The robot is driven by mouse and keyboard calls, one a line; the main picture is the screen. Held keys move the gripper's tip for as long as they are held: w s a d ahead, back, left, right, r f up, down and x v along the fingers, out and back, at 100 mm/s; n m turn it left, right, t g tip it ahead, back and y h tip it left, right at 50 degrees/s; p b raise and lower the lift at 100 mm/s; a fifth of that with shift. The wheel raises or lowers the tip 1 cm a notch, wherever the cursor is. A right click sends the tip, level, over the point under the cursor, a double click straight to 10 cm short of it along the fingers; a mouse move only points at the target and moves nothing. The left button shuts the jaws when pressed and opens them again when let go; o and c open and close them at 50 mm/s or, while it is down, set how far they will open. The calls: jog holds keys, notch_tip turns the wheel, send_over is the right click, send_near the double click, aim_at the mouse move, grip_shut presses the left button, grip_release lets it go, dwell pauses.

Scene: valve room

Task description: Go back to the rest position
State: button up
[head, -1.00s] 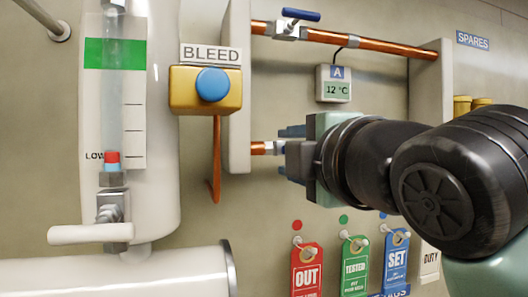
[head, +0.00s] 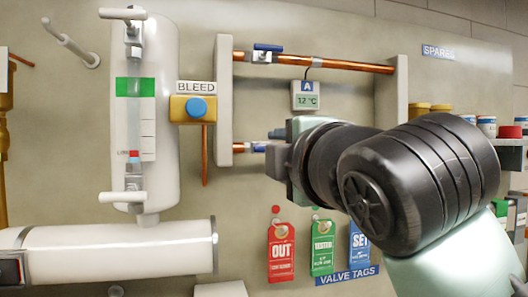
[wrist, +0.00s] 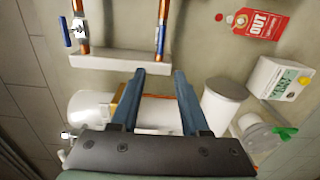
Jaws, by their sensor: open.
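My gripper (head: 272,142) is in front of the wall, over the right part of the lower copper pipe in the head view. In the wrist view its two blue fingers (wrist: 159,88) are spread apart with nothing between them. The lower pipe's valve is partly hidden behind the gripper in the head view. My dark wrist and forearm cover the area to the right of it.
The yellow bleed box with a blue button (head: 197,108) and the white tank (head: 150,185) are left of my gripper. Red (head: 281,252), green (head: 322,247) and blue (head: 360,242) tags hang below. Shelved jars (head: 487,126) stand at right. A clear bottle (wrist: 258,135) shows in the wrist view.

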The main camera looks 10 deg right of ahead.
dwell(0.3)
jog(key=s+a+r+m+t+y, duration=0.3)
jog(key=s+a+m+t, duration=0.15)
jog(key=a, duration=0.35)
jog(key=s+a+m+t+h, duration=0.2)
jog(key=s+m+t+h, duration=0.2)
jog(key=s+m, duration=0.6)
jog(key=f+m+t, duration=0.1)
jog(key=m, duration=0.3)
jog(key=shift+s+a, duration=0.4)
